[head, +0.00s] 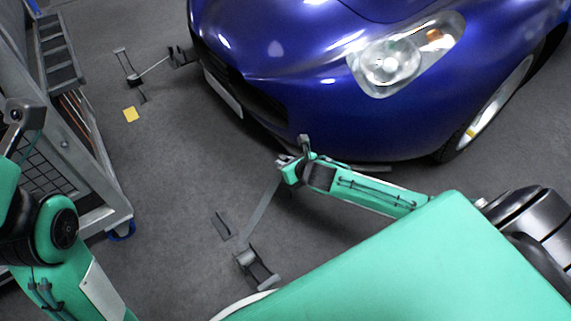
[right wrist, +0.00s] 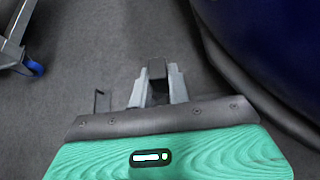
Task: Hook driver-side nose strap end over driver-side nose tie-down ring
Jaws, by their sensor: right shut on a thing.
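My right gripper (head: 287,165) is low in front of the blue car's (head: 300,70) nose, at its near end. In the right wrist view its fingers (right wrist: 158,88) are shut on the dark strap end (right wrist: 157,68). The grey strap (head: 262,210) runs from the gripper down to a ratchet on the floor (head: 250,262). I cannot make out the tie-down ring near the gripper; the gripper and the bumper's shadow may hide it. My left arm (head: 60,225) is at the left edge; its fingers do not show.
A second strap (head: 155,67) runs between a floor fitting (head: 131,78) and a dark fitting by the car's far side. A wheeled metal cart (head: 85,150) stands at left.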

